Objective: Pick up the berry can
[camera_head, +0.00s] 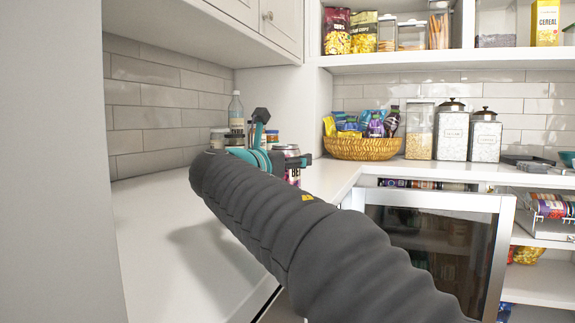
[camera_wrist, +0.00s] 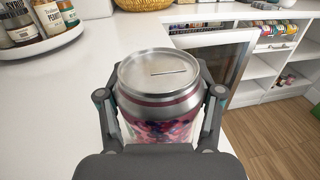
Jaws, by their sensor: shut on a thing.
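The berry can (camera_wrist: 160,95) fills the middle of the wrist view, upright, with a silver lid and a pink, berry-patterned side. My gripper (camera_wrist: 161,104) has one finger on each side of the can and is shut on it. In the head view the can (camera_head: 293,172) shows only in part beyond my arm, near the counter's inner corner. My gripper (camera_head: 282,158) is partly hidden there behind my arm. I cannot tell whether the can's base touches the counter.
A round white tray (camera_wrist: 48,46) with bottles and jars stands at the wrist view's upper left. A wicker basket (camera_head: 362,149) of snacks and several canisters (camera_head: 452,132) stand along the back counter. An open glass-fronted door (camera_head: 440,245) is at right. The left counter (camera_head: 160,235) is clear.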

